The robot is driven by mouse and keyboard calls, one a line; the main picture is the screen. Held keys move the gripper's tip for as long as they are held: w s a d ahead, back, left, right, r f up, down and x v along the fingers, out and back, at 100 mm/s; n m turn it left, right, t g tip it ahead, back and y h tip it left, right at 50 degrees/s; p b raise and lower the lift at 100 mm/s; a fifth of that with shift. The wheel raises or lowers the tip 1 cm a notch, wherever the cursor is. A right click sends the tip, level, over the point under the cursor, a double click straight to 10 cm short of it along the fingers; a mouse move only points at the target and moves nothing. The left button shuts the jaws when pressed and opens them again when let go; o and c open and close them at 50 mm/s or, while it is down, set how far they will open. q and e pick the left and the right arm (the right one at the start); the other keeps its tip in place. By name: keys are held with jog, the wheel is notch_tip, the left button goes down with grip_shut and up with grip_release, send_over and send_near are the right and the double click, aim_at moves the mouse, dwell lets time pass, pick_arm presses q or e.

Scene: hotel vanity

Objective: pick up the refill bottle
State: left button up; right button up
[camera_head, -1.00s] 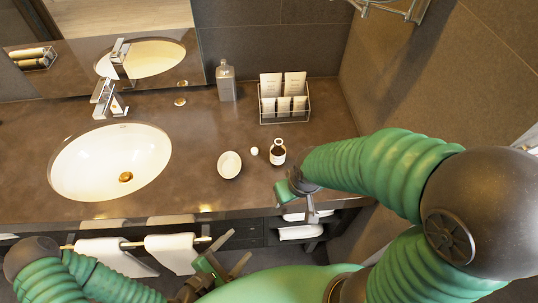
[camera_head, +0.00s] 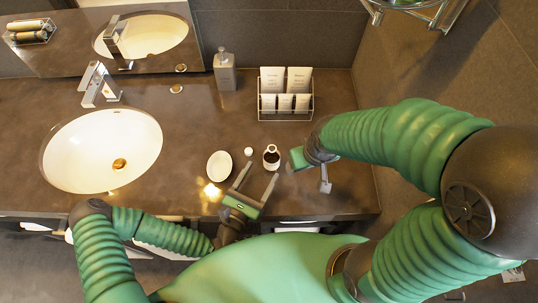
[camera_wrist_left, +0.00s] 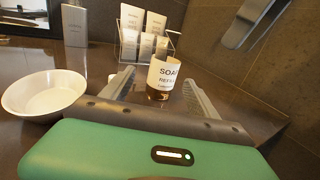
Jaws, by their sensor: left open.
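The refill bottle (camera_head: 271,157) is a small brown bottle with a white label and an open dark top, upright on the counter. In the left wrist view its label (camera_wrist_left: 165,73) reads "SOAP" with "REFILL" below. My left gripper (camera_head: 260,172) is open and empty, its fingers pointing at the bottle from the front edge. In the wrist view the bottle shows between and just beyond the fingertips (camera_wrist_left: 158,82), apparently untouched. My right gripper (camera_head: 310,170) hangs just right of the bottle; its jaws are not clear.
A white dish (camera_head: 220,165) and a small white cap (camera_head: 248,151) stand left of the bottle. A grey dispenser (camera_head: 225,72) and a wire rack of tubes (camera_head: 285,115) stand behind. The sink (camera_head: 75,150) is at left, a wall at right.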

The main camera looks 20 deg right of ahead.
aim_at(278, 152)
pick_arm(q)
jog(key=x, duration=0.6)
jog(key=s+d+p+x, duration=0.1)
jog(key=x, duration=0.2)
jog(key=shift+w+d+f, duration=0.1)
jog(key=shift+w+d, duration=0.1)
jog(key=shift+w, duration=0.05)
jog(key=shift+w+a, duration=0.1)
jog(key=shift+w, duration=0.05)
jog(key=shift+w+a, duration=0.1)
jog(key=shift+a, duration=0.4)
jog(key=shift+c, duration=2.3)
jog(key=shift+d, duration=0.5)
jog(key=c, duration=1)
jog(key=shift+a, duration=0.15)
grip_shut()
pick_arm(e)
jog(key=shift+w+d+r, duration=0.2)
jog(key=shift+d+r, duration=0.25)
jog(key=shift+d, duration=0.3)
pick_arm(q)
jog(key=shift+a, duration=0.1)
pick_arm(e)
jog(key=shift+a, duration=0.1)
pick_arm(q)
jog(key=shift+a, duration=0.1)
pick_arm(e)
jog(key=shift+a, duration=0.15)
